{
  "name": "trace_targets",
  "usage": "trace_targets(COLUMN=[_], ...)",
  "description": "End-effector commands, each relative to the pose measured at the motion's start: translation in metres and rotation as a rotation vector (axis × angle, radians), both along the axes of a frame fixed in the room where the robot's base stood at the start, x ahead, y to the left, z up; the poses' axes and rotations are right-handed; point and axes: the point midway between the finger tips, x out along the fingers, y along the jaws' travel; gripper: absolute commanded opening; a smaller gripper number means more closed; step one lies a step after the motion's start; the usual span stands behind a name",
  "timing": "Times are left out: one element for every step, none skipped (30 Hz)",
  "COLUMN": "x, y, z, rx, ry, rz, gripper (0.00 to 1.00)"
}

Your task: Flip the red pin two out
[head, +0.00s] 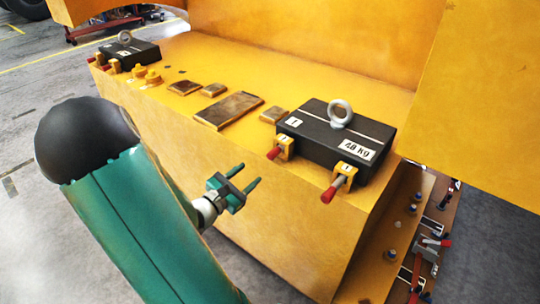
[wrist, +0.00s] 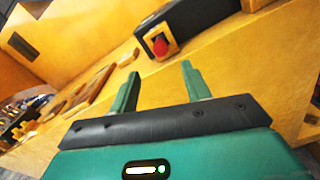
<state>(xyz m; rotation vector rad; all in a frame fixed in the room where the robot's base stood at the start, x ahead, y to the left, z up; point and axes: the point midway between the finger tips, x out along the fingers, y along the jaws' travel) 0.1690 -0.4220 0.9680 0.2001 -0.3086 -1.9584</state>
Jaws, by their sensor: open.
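A black 40 KG casting (head: 338,134) with a lifting ring sits on the yellow ledge, marked with what looks like a 1. Two red-tipped pins sit in yellow brackets along its front: a left pin (head: 273,153) and a right pin (head: 328,195). The bracket numbers are too small to read surely. A second black casting (head: 128,54) at the far left also has red-tipped pins (head: 107,67). My gripper (head: 248,174) is open and empty, in front of the ledge and apart from the pins. In the wrist view one red pin (wrist: 160,45) shows beyond the fingertips (wrist: 160,70).
Brown metal plates (head: 227,110) and yellow knobs (head: 150,76) lie on the ledge between the castings. A yellow body (head: 485,95) overhangs at the right. Lower right stands a rack with red-handled parts (head: 432,243). Grey floor is open at the left.

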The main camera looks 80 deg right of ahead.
Motion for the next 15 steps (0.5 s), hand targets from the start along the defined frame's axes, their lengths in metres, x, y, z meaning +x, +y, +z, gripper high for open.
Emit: trace_targets(x=[-0.005,-0.007,-0.010,-0.012,-0.014,-0.017,-0.019,-0.022,-0.025,-0.027,-0.029,-0.031,-0.033,-0.035,-0.037], y=[-0.009,-0.014,-0.022,-0.027,-0.032,-0.040,-0.046,-0.051,-0.059,-0.064,-0.070,-0.077,-0.082,-0.086,-0.092], z=[0.000,0.000,0.000,0.000,0.000,0.000,0.000,0.000,0.000,0.000,0.000,0.000,0.000,0.000,0.000], rx=[0.000,0.000,-0.002,-0.001,0.001,-0.001,-0.001,0.000,-0.001,0.000,0.000,0.000,0.000,0.000,0.000], ry=[0.000,-0.001,-0.001,-0.001,0.000,-0.001,-0.001,-0.001,-0.001,0.000,0.000,-0.001,-0.001,-0.001,-0.001], rz=[-0.005,-0.006,-0.006,-0.007,-0.005,-0.005,-0.005,-0.006,-0.005,-0.006,-0.005,-0.005,-0.005,-0.005,-0.004], gripper=[0.48,0.48,0.48,0.48,0.48,0.48,0.48,0.48,0.48,0.48,0.48,0.48,0.48,0.48,0.48])
